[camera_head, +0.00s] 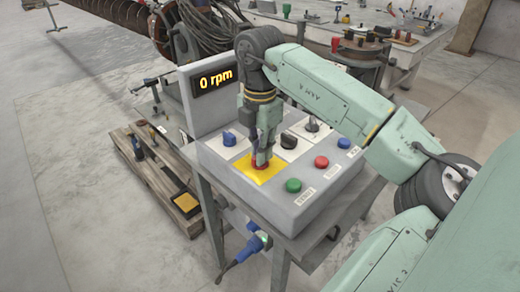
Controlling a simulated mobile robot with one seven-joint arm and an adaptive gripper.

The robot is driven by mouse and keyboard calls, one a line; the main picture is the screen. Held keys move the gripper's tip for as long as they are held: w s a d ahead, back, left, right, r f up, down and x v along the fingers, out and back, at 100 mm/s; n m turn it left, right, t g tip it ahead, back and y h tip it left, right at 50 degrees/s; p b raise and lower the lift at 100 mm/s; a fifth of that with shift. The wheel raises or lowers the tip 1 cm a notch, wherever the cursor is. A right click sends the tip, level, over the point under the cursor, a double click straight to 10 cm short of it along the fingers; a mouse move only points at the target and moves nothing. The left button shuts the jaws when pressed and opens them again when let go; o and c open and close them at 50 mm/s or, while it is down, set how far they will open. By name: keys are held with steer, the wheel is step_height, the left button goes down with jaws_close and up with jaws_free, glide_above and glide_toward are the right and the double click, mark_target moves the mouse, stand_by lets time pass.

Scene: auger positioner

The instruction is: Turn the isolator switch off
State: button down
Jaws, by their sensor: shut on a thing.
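A grey control box (285,213) stands on a metal stand. My gripper (261,163) points down over the yellow plate (273,180) on the box's top and is shut on a red knob (262,167), which I take to be the isolator switch. The fingers cover most of the knob, so its exact angle cannot be told. A blue knob (229,139) sits on a white plate behind and left of my gripper. A black knob (288,141) sits on a white plate to the right. The display (214,80) reads "0 rpm".
Green (293,185), red (321,162) and blue (343,143) buttons line the box's front. A pallet (160,185) with tools lies at left. A blue plug (258,242) hangs below. A workbench (330,35) and a large auger (120,15) stand behind.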

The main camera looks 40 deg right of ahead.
steer(key=n+b, duration=0.2)
steer(key=n, duration=0.1)
steer(key=shift+f+n+b, duration=0.1)
steer(key=shift+n+b, duration=0.25)
steer(key=shift+n, duration=0.05)
steer(key=n+b, duration=0.1)
steer(key=n, duration=0.3)
steer(key=shift+n, duration=0.3)
steer(key=n+b, duration=0.1)
steer(key=n, duration=0.8)
steer(key=c, duration=1.6)
jaws_free()
